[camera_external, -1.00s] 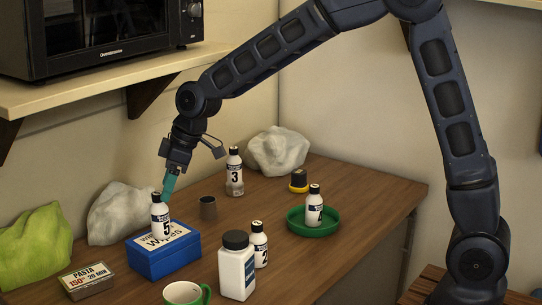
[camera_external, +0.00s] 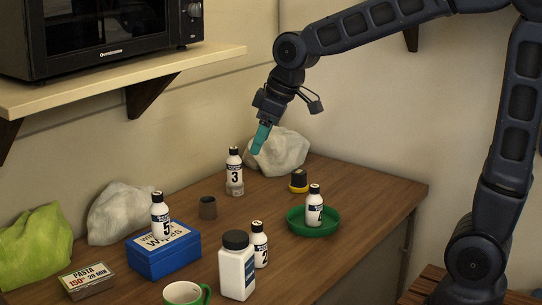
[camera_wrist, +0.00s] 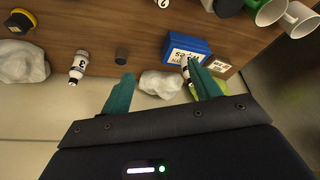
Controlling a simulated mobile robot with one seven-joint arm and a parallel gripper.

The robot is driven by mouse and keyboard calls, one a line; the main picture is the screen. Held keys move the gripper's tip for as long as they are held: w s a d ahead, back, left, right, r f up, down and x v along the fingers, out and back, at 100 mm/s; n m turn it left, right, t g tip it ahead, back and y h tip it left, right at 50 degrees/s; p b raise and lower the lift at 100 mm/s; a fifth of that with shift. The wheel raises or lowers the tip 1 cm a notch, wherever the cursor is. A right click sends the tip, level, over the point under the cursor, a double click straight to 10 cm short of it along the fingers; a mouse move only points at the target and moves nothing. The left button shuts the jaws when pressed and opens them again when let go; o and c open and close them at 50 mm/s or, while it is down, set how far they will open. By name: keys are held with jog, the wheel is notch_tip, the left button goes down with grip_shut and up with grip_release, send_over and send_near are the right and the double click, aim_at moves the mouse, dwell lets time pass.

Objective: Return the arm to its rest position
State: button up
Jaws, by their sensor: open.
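My gripper (camera_external: 262,140) has teal fingers and hangs in the air above the back of the table, in front of the white stone-like lump at the back. It holds nothing. In the wrist view its two fingers (camera_wrist: 160,95) stand wide apart with nothing gripped between them. The bottle numbered 5 (camera_external: 160,214) stands upright on the blue wipes box (camera_external: 165,252), apart from my gripper. The bottle numbered 3 (camera_external: 234,172) stands on the table just below and left of the fingertips.
A green tray (camera_external: 297,221) holds another numbered bottle. A white jar (camera_external: 236,268), bottle 2 (camera_external: 261,245), a green mug (camera_external: 185,293) and a grey cup (camera_external: 208,207) stand on the table (camera_external: 340,185). A shelf (camera_external: 120,80) with a microwave (camera_external: 95,35) juts out at upper left.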

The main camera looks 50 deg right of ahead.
jog(key=s+d+m, duration=0.2)
jog(key=s+d, duration=0.3)
jog(key=s, duration=0.7)
jog(key=s+d+m+h, duration=0.1)
jog(key=s+d+m, duration=0.2)
jog(key=s, duration=1)
jog(key=d, duration=0.3)
jog(key=shift+d+t+h, duration=0.2)
jog(key=shift+t+h, duration=0.1)
jog(key=shift+t, duration=0.1)
